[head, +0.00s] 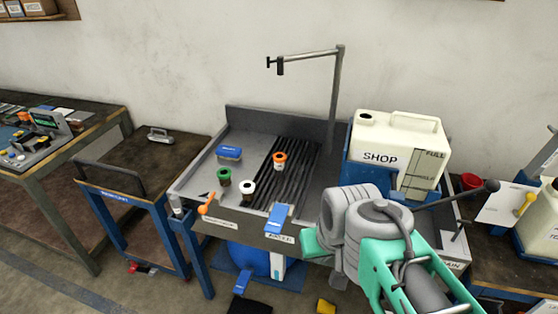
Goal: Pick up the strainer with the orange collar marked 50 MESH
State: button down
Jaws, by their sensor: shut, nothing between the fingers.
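A small strainer with an orange collar (280,161) stands upright on the black ribbed drain area of the grey sink bench. Its marking is too small to read. A strainer with a green collar (224,176) and one with a white collar (248,188) stand to its left and nearer the front, on the bench. My arm, grey and teal, reaches in from the lower right, in front of the bench's right front corner. My gripper's fingers cannot be made out; the arm lies to the right of and nearer than the strainers.
A large white SHOP jug (398,148) stands at the bench's right. A metal post (334,95) with a side arm rises behind the ribs. A blue block (229,153) lies at back left, and an orange-handled lever (207,207) is at the front edge. A cart (140,185) stands left.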

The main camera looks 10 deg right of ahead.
aim_at(280, 159)
jog(key=k, duration=1.25)
jog(key=u, duration=0.9)
jog(key=i, duration=0.9)
jog(key=z, duration=0.4)
jog(key=i, duration=1.05)
jog(key=z, duration=0.1)
